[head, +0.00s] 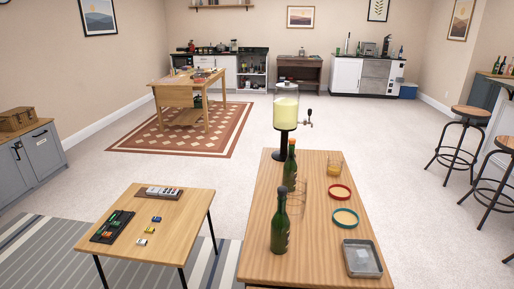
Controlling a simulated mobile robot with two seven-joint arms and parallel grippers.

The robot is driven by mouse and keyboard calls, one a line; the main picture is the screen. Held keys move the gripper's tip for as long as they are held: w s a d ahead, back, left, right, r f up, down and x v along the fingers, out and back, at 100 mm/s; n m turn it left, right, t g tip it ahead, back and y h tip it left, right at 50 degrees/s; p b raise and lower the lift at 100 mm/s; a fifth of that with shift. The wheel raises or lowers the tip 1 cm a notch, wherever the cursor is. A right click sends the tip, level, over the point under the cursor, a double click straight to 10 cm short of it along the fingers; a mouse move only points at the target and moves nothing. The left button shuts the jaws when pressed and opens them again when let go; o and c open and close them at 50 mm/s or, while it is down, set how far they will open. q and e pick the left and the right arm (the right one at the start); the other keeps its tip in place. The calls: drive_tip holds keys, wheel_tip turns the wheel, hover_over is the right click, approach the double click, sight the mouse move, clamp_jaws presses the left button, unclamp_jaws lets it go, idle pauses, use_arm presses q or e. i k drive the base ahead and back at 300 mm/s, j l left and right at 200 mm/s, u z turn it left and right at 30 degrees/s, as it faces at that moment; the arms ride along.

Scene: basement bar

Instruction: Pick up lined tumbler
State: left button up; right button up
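A clear glass tumbler (298,200) stands on the wooden table (318,252) in the head view, just right of the green bottles and partly behind the front one. It looks faintly lined, but it is too small to be sure. A second glass (335,163) with an orange-yellow content stands farther back on the same table. I cannot tell for certain which one is the lined tumbler. Neither of my grippers shows in the head view.
Two green bottles (280,222) stand close to the clear glass. A drink dispenser (285,112) is at the table's far end. Red (340,192) and teal (345,218) ringed discs and a grey tray (362,258) lie right. A lower table (170,232) stands left.

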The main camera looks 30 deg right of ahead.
sight(335, 163)
drive_tip(key=z, duration=1.7)
